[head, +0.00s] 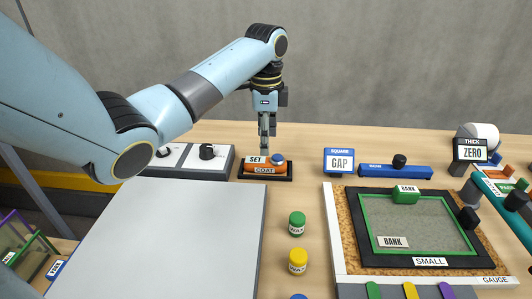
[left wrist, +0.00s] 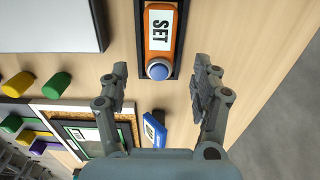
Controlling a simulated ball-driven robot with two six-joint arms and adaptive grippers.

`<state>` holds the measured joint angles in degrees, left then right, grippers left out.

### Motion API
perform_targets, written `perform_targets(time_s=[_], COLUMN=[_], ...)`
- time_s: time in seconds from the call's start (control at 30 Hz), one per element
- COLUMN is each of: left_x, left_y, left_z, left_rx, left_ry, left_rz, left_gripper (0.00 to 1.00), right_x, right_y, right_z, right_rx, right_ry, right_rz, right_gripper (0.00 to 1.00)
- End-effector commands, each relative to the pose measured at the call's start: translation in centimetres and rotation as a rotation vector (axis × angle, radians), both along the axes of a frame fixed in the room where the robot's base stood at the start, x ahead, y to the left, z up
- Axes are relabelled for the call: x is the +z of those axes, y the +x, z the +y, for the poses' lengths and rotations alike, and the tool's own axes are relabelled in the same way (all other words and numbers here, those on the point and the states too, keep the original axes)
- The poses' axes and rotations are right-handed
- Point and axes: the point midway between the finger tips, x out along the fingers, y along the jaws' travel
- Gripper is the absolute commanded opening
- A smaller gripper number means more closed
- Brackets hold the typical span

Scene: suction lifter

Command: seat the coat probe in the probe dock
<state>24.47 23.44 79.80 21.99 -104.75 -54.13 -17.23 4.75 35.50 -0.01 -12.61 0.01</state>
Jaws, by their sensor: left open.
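The coat probe (head: 265,170) is an orange block marked COAT, with a SET plate and a blue round end. It lies in a black tray-like dock (head: 291,176) at the back of the table. In the left wrist view the orange probe (left wrist: 159,50) lies within the dark dock rim (left wrist: 179,25), its blue end towards me. Whether it is fully down cannot be told. My left gripper (head: 265,153) points down just above the probe. In the wrist view its fingers (left wrist: 162,78) are wide apart with nothing between them. My right gripper is not in view.
A grey panel (head: 170,240) lies front left, with a dial box (head: 207,153) behind it. Right of the probe stand a blue GAP sign (head: 340,161) and a blue bar (head: 395,171). A cork-edged tray (head: 340,225) lies front right, with green (head: 297,222) and yellow (head: 298,260) pots beside it.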

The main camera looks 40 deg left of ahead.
Motion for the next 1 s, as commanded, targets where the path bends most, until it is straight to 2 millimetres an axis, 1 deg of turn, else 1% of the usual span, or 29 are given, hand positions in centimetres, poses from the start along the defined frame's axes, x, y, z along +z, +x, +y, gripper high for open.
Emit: perform_targets(time_s=[0.03,0.1,0.2,0.33,0.47,1.0], left_x=[1.2,2.6,4.2,5.4,5.8,5.8], left_y=[0.1,0.1,0.1,0.0,0.0,0.0], left_z=[0.1,0.0,0.0,0.0,0.0,0.0], left_rx=[0.000,0.000,0.000,0.001,0.001,0.001], left_ry=[0.002,0.000,0.001,-0.001,-0.001,-0.001], left_rz=[-0.004,-0.004,-0.003,-0.001,0.001,0.001], left_gripper=[0.65,0.65,0.65,0.65,0.65,0.65], right_x=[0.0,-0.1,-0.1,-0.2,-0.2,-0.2], right_y=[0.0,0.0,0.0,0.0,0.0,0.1], right_z=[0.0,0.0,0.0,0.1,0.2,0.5], right_rx=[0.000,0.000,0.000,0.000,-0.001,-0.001], right_ry=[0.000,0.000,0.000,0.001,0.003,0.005], right_rz=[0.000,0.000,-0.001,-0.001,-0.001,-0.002], right_gripper=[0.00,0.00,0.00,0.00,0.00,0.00])
